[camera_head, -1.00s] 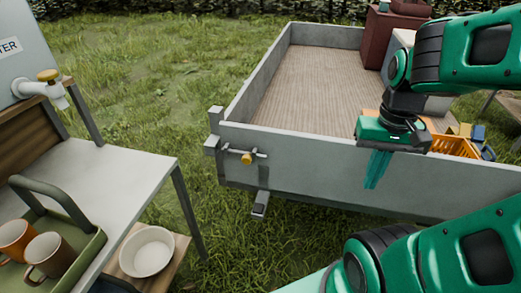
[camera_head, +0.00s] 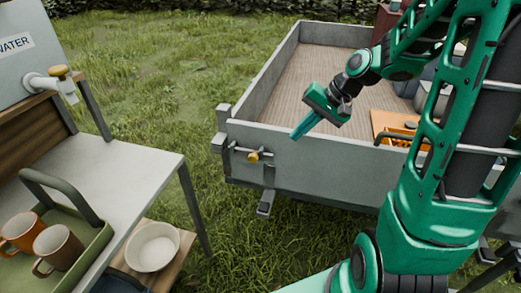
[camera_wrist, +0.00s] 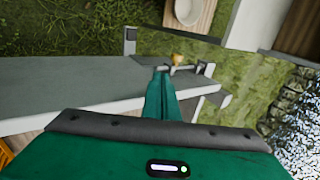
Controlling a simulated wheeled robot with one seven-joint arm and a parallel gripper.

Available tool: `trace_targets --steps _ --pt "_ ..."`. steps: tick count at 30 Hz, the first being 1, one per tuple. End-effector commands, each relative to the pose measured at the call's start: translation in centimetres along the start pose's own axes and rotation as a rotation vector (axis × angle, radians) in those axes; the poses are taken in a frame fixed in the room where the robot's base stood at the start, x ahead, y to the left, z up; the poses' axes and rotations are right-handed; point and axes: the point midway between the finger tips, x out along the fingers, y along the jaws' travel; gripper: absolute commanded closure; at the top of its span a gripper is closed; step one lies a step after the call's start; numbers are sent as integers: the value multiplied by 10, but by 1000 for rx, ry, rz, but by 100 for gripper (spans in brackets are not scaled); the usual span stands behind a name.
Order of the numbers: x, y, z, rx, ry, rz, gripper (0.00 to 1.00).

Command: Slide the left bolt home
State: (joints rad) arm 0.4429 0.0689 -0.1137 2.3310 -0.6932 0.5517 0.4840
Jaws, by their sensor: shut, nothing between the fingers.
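The left bolt is a grey rod with a yellow knob (camera_head: 253,156), on the outer face of the trailer's tailgate (camera_head: 310,170) near its left corner post (camera_head: 222,118). The yellow knob also shows in the wrist view (camera_wrist: 177,60), just beyond my fingertips. My gripper (camera_head: 297,134) is green, shut and empty. It hangs tilted down and left over the tailgate's top edge, to the right of the knob and a little above it. It is apart from the knob in the head view. In the wrist view the fingers (camera_wrist: 162,78) point toward the bolt and cover part of it.
A table (camera_head: 130,160) with a green tray (camera_head: 100,245) of mugs stands at the left, below a water tap (camera_head: 60,84). A white bowl (camera_head: 153,247) sits on a low wooden shelf. An orange crate (camera_head: 395,125) is in the trailer. Grass lies between table and trailer.

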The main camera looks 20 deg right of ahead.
Motion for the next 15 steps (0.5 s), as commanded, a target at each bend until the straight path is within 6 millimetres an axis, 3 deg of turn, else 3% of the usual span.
trace_targets --steps 6,15 --pt "7 -12 -6 20 -10 -54 100" --pt "8 -12 -6 19 -9 -52 100"
